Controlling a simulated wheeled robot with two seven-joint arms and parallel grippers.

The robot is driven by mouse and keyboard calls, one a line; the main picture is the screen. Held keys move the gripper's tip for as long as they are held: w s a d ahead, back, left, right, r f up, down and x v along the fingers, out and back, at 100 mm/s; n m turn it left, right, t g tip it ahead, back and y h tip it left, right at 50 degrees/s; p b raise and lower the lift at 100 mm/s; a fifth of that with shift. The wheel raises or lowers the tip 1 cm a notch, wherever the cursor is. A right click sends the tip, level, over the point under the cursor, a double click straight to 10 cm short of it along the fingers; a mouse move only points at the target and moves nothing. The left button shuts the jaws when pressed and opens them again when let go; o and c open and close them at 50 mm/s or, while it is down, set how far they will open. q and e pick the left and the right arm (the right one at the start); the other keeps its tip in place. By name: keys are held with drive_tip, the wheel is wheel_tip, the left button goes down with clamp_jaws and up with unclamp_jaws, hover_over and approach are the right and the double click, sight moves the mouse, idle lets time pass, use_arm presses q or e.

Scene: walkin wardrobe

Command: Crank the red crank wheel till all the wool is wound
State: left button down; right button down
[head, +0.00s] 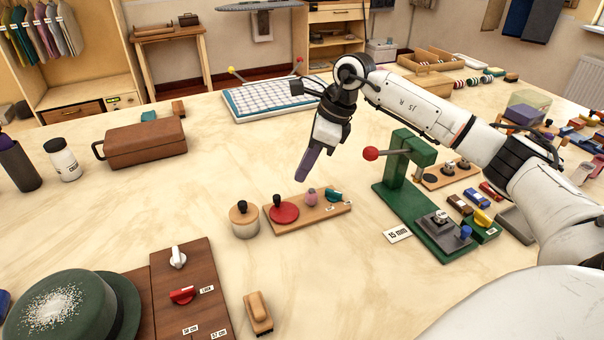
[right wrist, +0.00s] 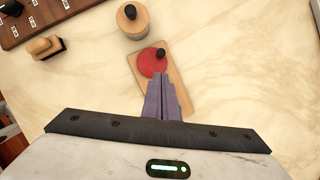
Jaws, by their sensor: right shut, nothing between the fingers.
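The red crank wheel (head: 285,214) lies flat on a small wooden board (head: 318,217) on the table, with a black knob standing up near its edge. A pinkish piece (head: 312,198), perhaps the wool, and a teal piece (head: 334,195) stand on the same board, right of the wheel. In the right wrist view the red crank wheel (right wrist: 150,64) is just beyond my fingertips, its knob (right wrist: 160,52) at its far right edge. My right gripper (head: 302,181) points down above the board, shut and empty, apart from the knob. My left gripper is not in view.
A round wooden pot (head: 244,219) with a black knob stands close left of the board. A green press (head: 415,190) with a red-balled lever stands to the right. A wooden brush (head: 258,313) lies in front.

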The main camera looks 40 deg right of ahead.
sight(283, 206)
drive_tip(key=x, duration=0.8)
drive_tip(key=shift+w+n+g+b, duration=0.15)
drive_tip(key=shift+n+g+b, duration=0.25)
drive_tip(key=shift+n, duration=0.6)
